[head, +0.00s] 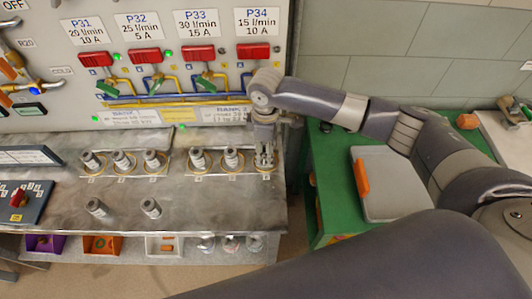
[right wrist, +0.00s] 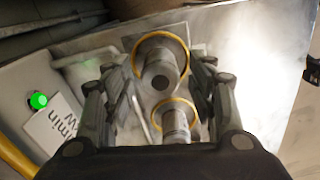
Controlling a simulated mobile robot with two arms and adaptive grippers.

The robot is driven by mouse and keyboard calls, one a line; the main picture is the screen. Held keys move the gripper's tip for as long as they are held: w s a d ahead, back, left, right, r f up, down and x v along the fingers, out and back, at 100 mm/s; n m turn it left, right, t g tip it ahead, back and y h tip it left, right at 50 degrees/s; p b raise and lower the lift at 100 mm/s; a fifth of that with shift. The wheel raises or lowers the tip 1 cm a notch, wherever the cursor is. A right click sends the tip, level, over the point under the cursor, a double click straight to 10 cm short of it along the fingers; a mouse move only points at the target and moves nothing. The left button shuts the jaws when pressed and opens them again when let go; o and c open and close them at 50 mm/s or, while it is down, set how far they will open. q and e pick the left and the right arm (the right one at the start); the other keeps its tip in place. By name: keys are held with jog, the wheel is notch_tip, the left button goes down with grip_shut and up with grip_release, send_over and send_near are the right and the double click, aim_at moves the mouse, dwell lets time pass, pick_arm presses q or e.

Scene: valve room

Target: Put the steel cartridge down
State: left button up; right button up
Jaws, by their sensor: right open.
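My right gripper (head: 264,154) points down over the rightmost seat of the right-hand holder plate on the steel bench (head: 185,222). Its jaws are open. In the right wrist view my right gripper (right wrist: 158,88) has one finger on each side of a steel cartridge (right wrist: 159,78) standing in a yellow ring. I cannot tell whether a finger touches it. A second ringed cartridge (right wrist: 178,118) shows beside it. In the head view, the middle cartridge (head: 232,158) and left cartridge (head: 198,160) of this plate stand upright. My left gripper is not in view.
Three cartridges stand on the left plate (head: 138,168). Two loose cartridges (head: 98,208) (head: 151,207) stand at the bench front. The valve panel (head: 150,85) with red handles rises behind. A green table (head: 330,180) with a grey case (head: 388,183) is at right.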

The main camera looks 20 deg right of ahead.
notch_tip(320, 180, up, 10)
jog(key=b, duration=0.2)
jog(key=shift+f, duration=0.1)
dwell(0.4)
